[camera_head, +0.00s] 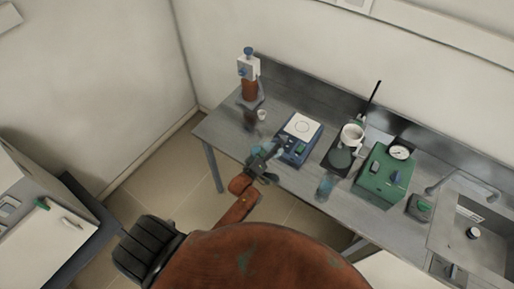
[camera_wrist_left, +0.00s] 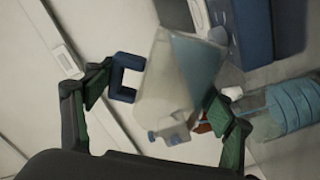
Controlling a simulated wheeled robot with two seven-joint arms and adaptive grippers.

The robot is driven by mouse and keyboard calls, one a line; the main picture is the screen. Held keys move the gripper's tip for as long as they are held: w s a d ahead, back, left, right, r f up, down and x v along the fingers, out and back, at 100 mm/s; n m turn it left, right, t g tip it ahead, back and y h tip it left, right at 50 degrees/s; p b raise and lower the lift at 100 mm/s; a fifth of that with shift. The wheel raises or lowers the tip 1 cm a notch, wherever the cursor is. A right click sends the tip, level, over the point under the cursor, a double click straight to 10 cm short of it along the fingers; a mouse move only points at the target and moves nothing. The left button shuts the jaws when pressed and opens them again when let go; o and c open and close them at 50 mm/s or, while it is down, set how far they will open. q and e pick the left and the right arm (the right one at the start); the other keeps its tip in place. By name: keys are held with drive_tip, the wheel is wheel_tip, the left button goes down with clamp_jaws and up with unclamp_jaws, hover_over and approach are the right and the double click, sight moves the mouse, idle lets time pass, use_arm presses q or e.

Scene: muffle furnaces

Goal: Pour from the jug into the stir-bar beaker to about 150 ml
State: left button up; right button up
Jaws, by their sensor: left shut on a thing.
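My left gripper (camera_head: 262,168) is at the front edge of the bench, just left of the blue balance. In the left wrist view the left gripper (camera_wrist_left: 165,105) is shut on a clear jug (camera_wrist_left: 165,85) with a blue handle (camera_wrist_left: 124,77), which lies between its fingers. Blue liquid (camera_wrist_left: 198,58) shows in the jug, slanting across the picture. In the head view the jug (camera_head: 257,152) is small and partly hidden by the gripper. A clear beaker with bluish contents (camera_head: 326,186) stands near the front edge; I cannot tell whether it holds a stir bar. My right gripper is out of view.
The blue balance (camera_head: 300,140) stands right of my gripper. Behind the beaker are a dark stirrer (camera_head: 340,160) and a white vessel (camera_head: 351,136). A green box with a gauge (camera_head: 382,175) and a sink (camera_head: 470,232) are further right. A brown dispenser bottle (camera_head: 249,88) stands back left.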

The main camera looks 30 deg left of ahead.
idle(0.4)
use_arm(q)
drive_tip(key=shift+d+r+m+p, duration=0.1)
drive_tip(key=shift+d+m+p, duration=0.2)
drive_tip(key=shift+m, duration=0.5)
drive_tip(key=m, duration=0.4)
drive_tip(key=shift+d, duration=0.15)
